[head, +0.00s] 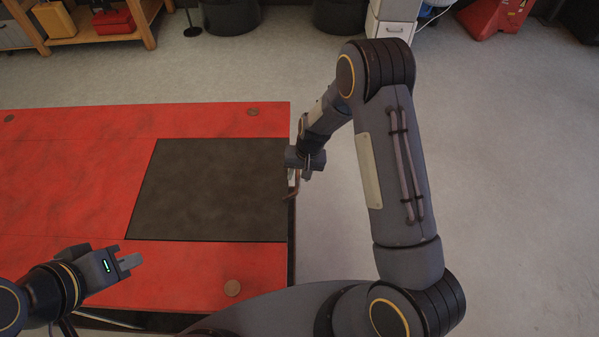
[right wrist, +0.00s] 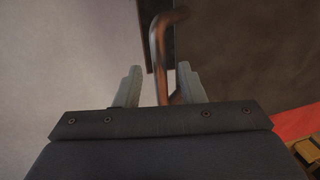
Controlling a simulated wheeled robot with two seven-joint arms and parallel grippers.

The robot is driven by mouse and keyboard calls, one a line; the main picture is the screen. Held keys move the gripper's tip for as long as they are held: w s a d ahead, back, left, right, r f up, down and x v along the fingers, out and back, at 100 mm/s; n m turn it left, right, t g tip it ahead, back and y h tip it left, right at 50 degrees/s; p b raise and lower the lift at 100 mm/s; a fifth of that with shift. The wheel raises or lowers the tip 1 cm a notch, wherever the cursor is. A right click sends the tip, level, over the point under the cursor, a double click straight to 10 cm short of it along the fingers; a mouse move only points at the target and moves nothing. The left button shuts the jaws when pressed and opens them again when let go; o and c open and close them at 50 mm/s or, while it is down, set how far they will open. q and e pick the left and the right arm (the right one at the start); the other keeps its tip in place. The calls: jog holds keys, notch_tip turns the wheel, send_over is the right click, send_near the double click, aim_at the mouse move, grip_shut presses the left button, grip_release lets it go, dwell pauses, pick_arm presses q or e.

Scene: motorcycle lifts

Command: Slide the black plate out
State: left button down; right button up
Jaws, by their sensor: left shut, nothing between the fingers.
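The black plate (head: 210,190) lies flat in a recess of the red lift table (head: 70,150), its right edge at the table's right end. A bent brownish metal handle (head: 290,194) sticks out at that right edge. My right gripper (head: 293,178) is at this end, just beside the handle. In the right wrist view, the handle (right wrist: 158,50) passes between the two open fingers (right wrist: 160,85), with a gap on both sides. My left gripper (head: 130,262) is shut and empty above the red table, in front of the plate's near left corner.
Grey floor (head: 500,170) is open to the right of the table. A wooden shelf (head: 95,25) with a red case stands at the back left. Black round objects (head: 231,15), a white cabinet (head: 391,20) and a red object (head: 497,15) stand along the back.

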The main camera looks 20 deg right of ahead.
jog(key=shift+c, duration=0.5)
grip_shut()
jog(key=shift+d, duration=0.1)
jog(key=s+d+b, duration=0.2)
jog(key=s+d, duration=0.1)
jog(key=d, duration=0.7)
jog(key=s+d+b, duration=0.3)
jog(key=d, duration=0.7)
jog(key=s+d+b, duration=0.3)
jog(key=d, duration=0.7)
jog(key=shift+d, duration=0.3)
jog(key=shift+o, duration=0.5)
grip_release()
